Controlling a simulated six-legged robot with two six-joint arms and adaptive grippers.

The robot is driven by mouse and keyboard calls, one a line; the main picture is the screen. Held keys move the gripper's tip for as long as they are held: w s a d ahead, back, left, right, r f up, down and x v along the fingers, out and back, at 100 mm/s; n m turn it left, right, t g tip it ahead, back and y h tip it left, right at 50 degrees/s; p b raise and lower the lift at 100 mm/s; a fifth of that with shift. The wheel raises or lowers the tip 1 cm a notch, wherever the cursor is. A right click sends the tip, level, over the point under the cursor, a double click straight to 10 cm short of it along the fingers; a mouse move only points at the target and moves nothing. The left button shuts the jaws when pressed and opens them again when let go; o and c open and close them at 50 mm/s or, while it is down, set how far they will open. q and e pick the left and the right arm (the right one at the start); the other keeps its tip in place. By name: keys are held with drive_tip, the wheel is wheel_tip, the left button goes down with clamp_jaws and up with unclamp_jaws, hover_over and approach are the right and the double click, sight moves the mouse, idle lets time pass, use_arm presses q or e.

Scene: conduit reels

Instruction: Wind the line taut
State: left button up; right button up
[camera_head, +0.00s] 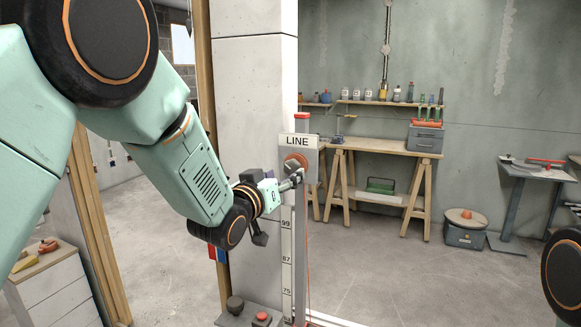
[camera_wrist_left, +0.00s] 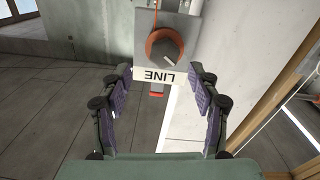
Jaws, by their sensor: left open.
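The line unit is a grey box with a LINE sign (camera_head: 299,142) on a concrete pillar. Its round knob (camera_head: 294,163) has an orange-red ring and a grey centre with a pale pointer mark. In the left wrist view the knob (camera_wrist_left: 165,48) is beyond and between the fingertips, apart from them. My left gripper (camera_head: 290,182) is at the box in the head view, and its open fingers (camera_wrist_left: 160,85) show in the wrist view with nothing between them. A thin orange line (camera_head: 307,240) hangs down from the box beside a number scale (camera_head: 287,258). My right gripper is not in view.
A wooden workbench (camera_head: 385,147) with shelves of bottles stands at the back. A drawer cabinet (camera_head: 55,290) is at the lower left. A low base with a dark knob and a red button (camera_head: 262,317) is below the box. The floor at centre right is clear.

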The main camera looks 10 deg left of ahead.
sight(291, 168)
use_arm(q)
drive_tip(key=w, duration=0.3)
drive_tip(key=shift+w+a, duration=0.15)
drive_tip(key=shift+w, duration=0.1)
drive_tip(key=shift+w+d, duration=0.65)
drive_tip(key=shift+w, duration=0.2)
drive_tip(key=shift+a+f, duration=0.1)
drive_tip(key=shift+a, duration=0.3)
drive_tip(key=shift+c, duration=0.2)
drive_tip(key=shift+d, duration=0.25)
drive_tip(key=c, duration=0.5)
drive_tip(key=shift+a, duration=0.2)
drive_tip(key=c, duration=0.4)
drive_tip(key=shift+d, duration=0.1)
drive_tip(key=shift+c, duration=1.2)
